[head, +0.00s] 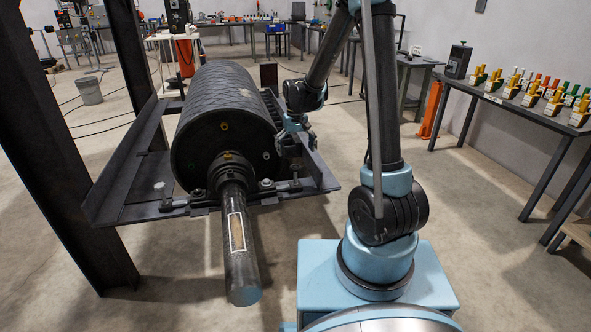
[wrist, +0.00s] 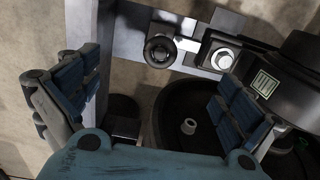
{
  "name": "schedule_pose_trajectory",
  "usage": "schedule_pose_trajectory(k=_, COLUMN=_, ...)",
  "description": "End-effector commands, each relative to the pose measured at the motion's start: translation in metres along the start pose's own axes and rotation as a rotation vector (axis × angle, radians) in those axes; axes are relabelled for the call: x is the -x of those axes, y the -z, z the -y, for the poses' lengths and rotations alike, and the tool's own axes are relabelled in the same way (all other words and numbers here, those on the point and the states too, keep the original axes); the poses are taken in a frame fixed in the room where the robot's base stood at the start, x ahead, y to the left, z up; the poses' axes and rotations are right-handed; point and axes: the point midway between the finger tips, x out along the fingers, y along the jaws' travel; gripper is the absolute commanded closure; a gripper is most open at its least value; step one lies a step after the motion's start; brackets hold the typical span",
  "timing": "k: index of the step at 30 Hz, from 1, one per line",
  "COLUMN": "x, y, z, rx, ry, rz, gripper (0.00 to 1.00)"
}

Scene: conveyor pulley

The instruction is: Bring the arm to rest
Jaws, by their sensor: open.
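My arm rises from its light blue base in the head view and bends down over the right side of the conveyor pulley (head: 222,105). My gripper (head: 298,140) hangs beside the pulley's near right end and is partly lost against the dark frame. In the wrist view my gripper (wrist: 155,98) is open, its blue-padded fingers wide apart with nothing held between them. Below it show a dark round knob (wrist: 160,50), a bright bolt with a washer (wrist: 222,58) and the pulley's dark end face (wrist: 172,112). I cannot tell whether a finger touches anything.
The pulley's shaft (head: 240,255) sticks out toward me. A steel frame (head: 120,205) holds the pulley, with a dark upright column (head: 65,150) at left. A table (head: 520,118) with several brass-coloured parts stands at right. The floor between is clear.

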Motion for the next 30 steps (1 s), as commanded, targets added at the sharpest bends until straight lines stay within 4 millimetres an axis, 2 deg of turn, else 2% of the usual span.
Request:
schedule_pose_trajectory(k=12, x=0.006, y=0.0, z=0.0, rx=0.0, ry=0.0, rz=0.0, gripper=0.0)
schedule_pose_trajectory(k=16, x=0.011, y=-0.005, z=-0.004, rx=-0.005, ry=0.0, rz=-0.003, gripper=0.0)
schedule_pose_trajectory(k=20, x=0.028, y=-0.021, z=-0.016, rx=-0.019, ry=0.001, rz=-0.011, gripper=0.0)
schedule_pose_trajectory(k=30, x=0.075, y=-0.083, z=-0.054, rx=-0.066, ry=0.002, rz=-0.045, gripper=0.0)
